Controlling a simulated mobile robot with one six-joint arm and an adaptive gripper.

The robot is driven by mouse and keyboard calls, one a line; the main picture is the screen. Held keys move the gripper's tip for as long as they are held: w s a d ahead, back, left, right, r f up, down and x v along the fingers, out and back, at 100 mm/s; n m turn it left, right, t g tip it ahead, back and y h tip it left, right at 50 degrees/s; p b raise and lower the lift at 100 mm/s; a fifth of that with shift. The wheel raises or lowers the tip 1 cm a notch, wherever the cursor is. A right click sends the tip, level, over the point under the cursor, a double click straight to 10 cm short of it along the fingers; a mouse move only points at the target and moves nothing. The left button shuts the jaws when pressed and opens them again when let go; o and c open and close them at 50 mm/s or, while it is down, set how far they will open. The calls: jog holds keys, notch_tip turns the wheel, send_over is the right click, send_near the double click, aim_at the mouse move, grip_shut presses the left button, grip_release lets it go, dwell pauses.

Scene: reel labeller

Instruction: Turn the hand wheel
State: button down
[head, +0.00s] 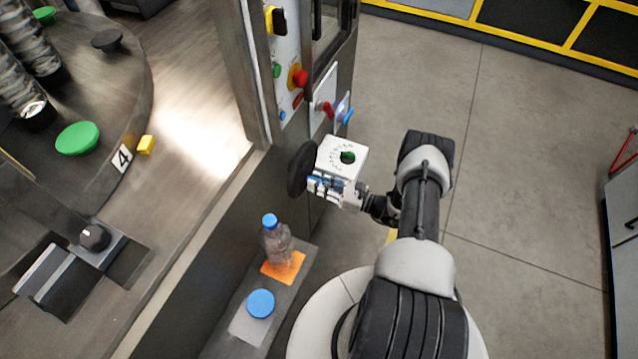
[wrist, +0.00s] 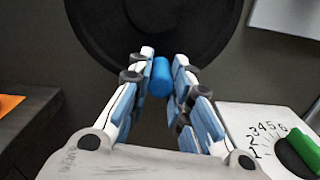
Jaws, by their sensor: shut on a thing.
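The hand wheel (head: 299,169) is a black disc on the side of the machine, seen nearly edge-on in the head view. In the wrist view the black wheel (wrist: 205,25) fills the top middle, and a blue handle (wrist: 161,78) sticks out from its lower part towards me. My gripper (wrist: 160,80) has its fingers on either side of the blue handle and is shut on it. In the head view my gripper (head: 318,187) is right at the wheel, below the white dial box, and the handle is mostly hidden by the fingers.
A white box with a green knob (head: 348,157) and a number scale sits close to my gripper. Above are a red button (head: 298,77) and red and blue levers. Below, a bottle (head: 275,240) and a blue disc (head: 261,303) stand on a ledge.

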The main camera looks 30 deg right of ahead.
jog(key=shift+s+a+f, duration=0.25)
jog(key=shift+a, duration=0.1)
jog(key=shift+s+a+f+m+b, duration=0.15)
jog(key=shift+s+a+m+b, duration=0.2)
jog(key=shift+m+b, duration=0.35)
jog(key=shift+a, duration=0.1)
jog(key=c, duration=1.9)
grip_release()
jog(key=o, duration=0.4)
jog(key=shift+w+r, duration=0.1)
jog(key=shift+r, duration=0.1)
jog(key=shift+o, duration=0.2)
jog(key=shift+d, duration=0.2)
jog(key=shift+w+d+r, duration=0.1)
